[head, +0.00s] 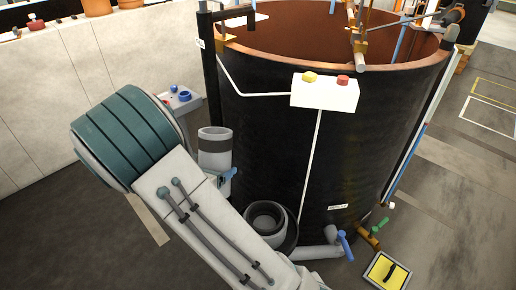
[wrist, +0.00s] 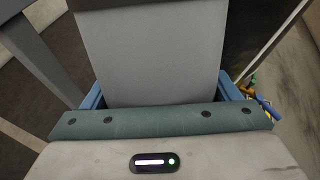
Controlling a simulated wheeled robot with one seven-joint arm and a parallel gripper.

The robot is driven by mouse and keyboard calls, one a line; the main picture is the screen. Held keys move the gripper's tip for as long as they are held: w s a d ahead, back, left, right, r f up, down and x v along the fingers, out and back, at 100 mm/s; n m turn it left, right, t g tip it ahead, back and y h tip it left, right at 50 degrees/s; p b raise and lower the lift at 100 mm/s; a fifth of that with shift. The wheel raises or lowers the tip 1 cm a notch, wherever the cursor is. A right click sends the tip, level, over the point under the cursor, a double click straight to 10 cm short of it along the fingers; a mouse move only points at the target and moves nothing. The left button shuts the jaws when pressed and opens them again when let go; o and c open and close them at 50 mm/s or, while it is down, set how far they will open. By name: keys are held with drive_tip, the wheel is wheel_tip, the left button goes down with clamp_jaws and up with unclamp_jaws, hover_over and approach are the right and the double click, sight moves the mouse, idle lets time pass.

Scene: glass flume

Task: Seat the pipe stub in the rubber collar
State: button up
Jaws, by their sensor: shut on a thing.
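My gripper (wrist: 162,92) has blue fingers, shut on the sides of a grey pipe stub (wrist: 148,55). In the head view the stub (head: 214,160) is a grey cylinder with a dark band, standing roughly upright left of the tank. A blue finger (head: 229,175) shows at its right side; the rest of my gripper is hidden behind my arm. The rubber collar (head: 266,216) is a dark, open, upward-facing ring low at the tank's front. The stub is above and left of the collar, apart from it. The stub's lower end is hidden.
The large black tank (head: 270,150) with a copper rim stands close on the right. A yellow floor plate (head: 388,271) lies right. Dark floor is open at left.

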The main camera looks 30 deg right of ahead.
drive_tip(key=s+d+r+m+g+h+p, duration=0.2)
drive_tip(key=s+d+r+m+g+h, duration=0.5)
drive_tip(key=s+d, duration=0.4)
drive_tip(key=shift+s+d+m+g, duration=0.15)
drive_tip(key=shift+d+m+g, duration=0.35)
drive_tip(key=shift+m, duration=0.3)
drive_tip(key=shift+r, duration=0.15)
wheel_tip(320, 180, down, 6)
drive_tip(key=b, duration=0.3)
drive_tip(key=shift+s+a, duration=0.2)
drive_tip(key=shift+s, duration=0.05)
drive_tip(key=shift+p, duration=0.4)
idle(0.9)
wheel_tip(320, 180, down, 9)
drive_tip(key=b, duration=0.6)
idle(2.8)
